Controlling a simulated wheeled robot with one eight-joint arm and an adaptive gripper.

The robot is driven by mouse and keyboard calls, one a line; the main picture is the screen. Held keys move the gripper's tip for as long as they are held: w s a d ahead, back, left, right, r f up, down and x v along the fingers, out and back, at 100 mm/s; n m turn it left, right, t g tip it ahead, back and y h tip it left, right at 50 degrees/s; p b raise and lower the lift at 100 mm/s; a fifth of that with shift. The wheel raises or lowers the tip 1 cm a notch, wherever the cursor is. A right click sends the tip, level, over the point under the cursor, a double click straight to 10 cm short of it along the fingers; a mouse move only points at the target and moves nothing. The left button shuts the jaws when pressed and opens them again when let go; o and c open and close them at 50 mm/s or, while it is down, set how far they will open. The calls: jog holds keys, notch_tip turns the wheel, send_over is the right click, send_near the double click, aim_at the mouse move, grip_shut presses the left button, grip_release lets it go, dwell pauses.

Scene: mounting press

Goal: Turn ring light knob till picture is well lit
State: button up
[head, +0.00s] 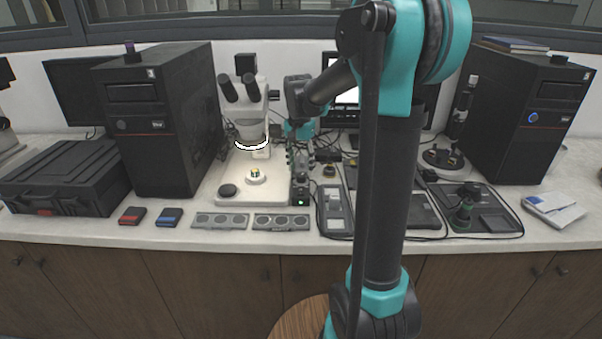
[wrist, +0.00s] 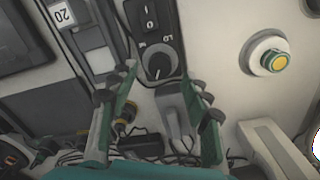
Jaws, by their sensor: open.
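The ring light (head: 251,147) glows white under the microscope head (head: 243,92). The ring light control box (head: 300,197) stands at the right edge of the microscope base, with a green light on its front. In the wrist view its round dark knob (wrist: 158,66) has a pale pointer mark, with a rocker switch (wrist: 148,18) beyond it. My gripper (wrist: 160,80) is open, its fingertips on either side of the knob's near side; contact cannot be told. In the head view my gripper (head: 301,155) is above and behind the box. The monitor screen (head: 346,97) looks bright white, partly hidden by my arm.
A round sample holder with a yellow centre (head: 256,176) sits on the microscope base (head: 228,173). A black computer tower (head: 165,120) stands left. Cables and small tools crowd the area right of the box.

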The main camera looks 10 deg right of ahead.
aim_at(301, 178)
jog(key=shift+f, duration=1.45)
grip_shut()
